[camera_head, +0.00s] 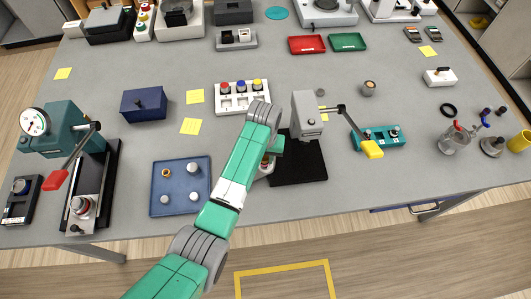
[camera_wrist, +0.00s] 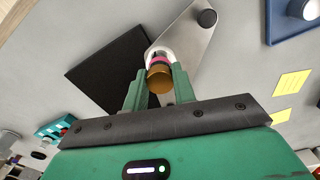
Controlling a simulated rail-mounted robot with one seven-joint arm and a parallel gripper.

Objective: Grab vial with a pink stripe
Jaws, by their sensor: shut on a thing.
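A vial (camera_wrist: 160,76) with a gold-brown cap and a pink stripe sits between my fingers in the wrist view. My gripper (camera_wrist: 158,70) is shut on it, one green finger on each side. The vial's lower part is hidden by its cap and my fingers. Its far end is over the rounded end of a grey plate (camera_wrist: 184,38); I cannot tell whether it still touches the plate. In the head view my arm mostly covers the gripper and vial, beside the black base plate of the small press.
The press with a yellow-ended lever (camera_head: 306,115) stands close on the right, on its black base (camera_head: 300,170). A blue tray (camera_head: 155,205) with small parts lies to the left. A white block with colored buttons (camera_head: 240,101) is behind. The bench front edge is near.

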